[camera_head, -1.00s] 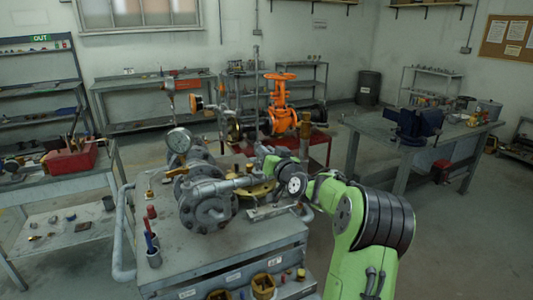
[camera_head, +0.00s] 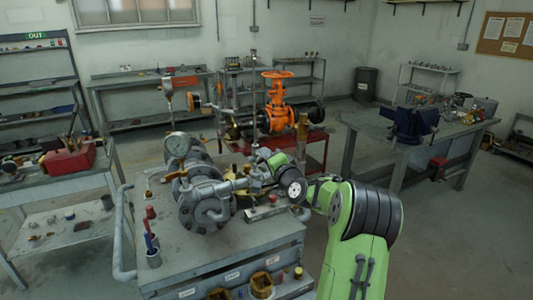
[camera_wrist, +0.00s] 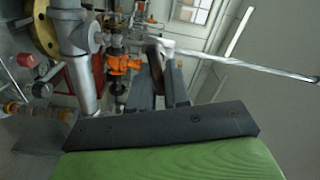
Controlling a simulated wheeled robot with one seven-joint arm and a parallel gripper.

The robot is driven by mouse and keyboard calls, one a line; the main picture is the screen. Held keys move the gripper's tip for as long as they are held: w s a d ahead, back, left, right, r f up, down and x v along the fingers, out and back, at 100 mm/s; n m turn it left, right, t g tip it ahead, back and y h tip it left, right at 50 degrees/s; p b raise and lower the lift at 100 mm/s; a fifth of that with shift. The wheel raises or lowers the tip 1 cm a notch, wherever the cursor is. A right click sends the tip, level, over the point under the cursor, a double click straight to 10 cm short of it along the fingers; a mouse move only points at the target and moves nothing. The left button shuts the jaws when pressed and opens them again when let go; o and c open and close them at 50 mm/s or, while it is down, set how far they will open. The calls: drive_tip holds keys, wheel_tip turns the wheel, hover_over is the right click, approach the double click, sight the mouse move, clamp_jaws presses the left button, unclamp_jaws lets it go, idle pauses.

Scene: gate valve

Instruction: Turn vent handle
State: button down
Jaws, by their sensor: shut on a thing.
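My gripper (camera_wrist: 160,85) shows in the wrist view with two grey fingers. They are shut on a dark brownish piece, apparently the vent handle (camera_wrist: 154,56), seen nearly edge-on. A pale metal piece lies just beyond the fingertips. In the head view my wrist reaches over the cart to the right side of the grey valve assembly (camera_head: 205,205). The fingers and handle are too small and partly hidden there to make out. A grey pipe (camera_wrist: 80,75) of the assembly runs left of the fingers in the wrist view.
An orange valve (camera_head: 279,105) stands behind on a red stand. A long thin metal rod (camera_wrist: 245,66) extends rightward in the wrist view.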

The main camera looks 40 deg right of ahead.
drive_tip(key=shift+f+m+p, duration=0.15)
drive_tip(key=shift+m+p, duration=0.35)
drive_tip(key=shift+m, duration=0.55)
drive_tip(key=shift+f+m+p, duration=0.1)
drive_tip(key=shift+m+p, duration=0.4)
drive_tip(key=shift+m, duration=0.55)
drive_tip(key=c, duration=1.2)
unclamp_jaws()
drive_tip(key=shift+s, duration=0.1)
drive_tip(key=b+v, duration=0.3)
drive_tip(key=v, duration=1.2)
drive_tip(key=shift+s+a, duration=0.15)
drive_tip(key=shift+s, duration=0.15)
